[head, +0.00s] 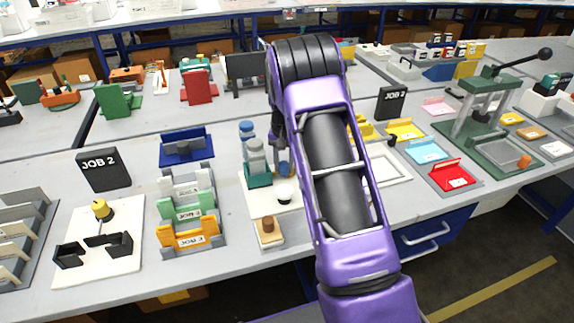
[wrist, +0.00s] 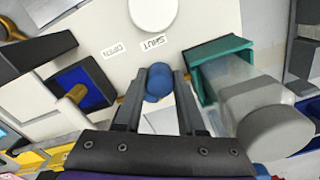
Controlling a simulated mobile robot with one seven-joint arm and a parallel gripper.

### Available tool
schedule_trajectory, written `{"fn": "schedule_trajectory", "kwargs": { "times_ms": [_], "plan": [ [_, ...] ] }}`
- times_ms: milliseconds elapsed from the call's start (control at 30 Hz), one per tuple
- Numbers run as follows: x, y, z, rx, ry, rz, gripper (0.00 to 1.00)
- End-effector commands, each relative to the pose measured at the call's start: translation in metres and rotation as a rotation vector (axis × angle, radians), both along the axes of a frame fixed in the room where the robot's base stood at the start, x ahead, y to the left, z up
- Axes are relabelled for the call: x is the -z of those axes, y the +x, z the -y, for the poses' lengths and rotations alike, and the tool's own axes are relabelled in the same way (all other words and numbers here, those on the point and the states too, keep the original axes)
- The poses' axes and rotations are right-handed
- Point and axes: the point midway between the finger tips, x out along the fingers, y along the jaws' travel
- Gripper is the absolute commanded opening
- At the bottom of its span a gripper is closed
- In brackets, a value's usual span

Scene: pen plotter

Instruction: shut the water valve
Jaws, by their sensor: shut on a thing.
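The blue knob (wrist: 160,80), which looks like the water valve's handle, sits between my two fingers in the wrist view. My gripper (wrist: 161,92) is shut on it. A SHUT label (wrist: 153,43) lies just beyond the fingertips, with an OPEN label (wrist: 114,50) to its left. Both are on a white board (wrist: 208,30). The knob is nearer the SHUT label. The valve's body below the knob is hidden. In the head view my purple arm covers most of the gripper.
A teal holder (wrist: 206,62) with a clear, grey-capped bottle (wrist: 275,125) stands close to the right of my fingers. A white round piece (wrist: 152,12) is beyond the labels. A blue square piece (wrist: 82,88) is at left. Job trays and a green press (head: 492,110) crowd the bench.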

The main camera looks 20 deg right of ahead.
Motion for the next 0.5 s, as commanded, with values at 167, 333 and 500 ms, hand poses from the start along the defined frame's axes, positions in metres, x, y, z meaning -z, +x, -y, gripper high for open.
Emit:
{"fn": "schedule_trajectory", "kwargs": {
  "times_ms": [167, 333, 500],
  "plan": [
    [-0.0012, 0.0033, -0.0029, 0.075, -0.001, 0.003, 0.00],
    [-0.0013, 0.0044, -0.0040, 0.115, -0.001, 0.003, 0.00],
    [-0.0013, 0.0049, -0.0042, 0.131, -0.001, 0.003, 0.00]
  ]
}}
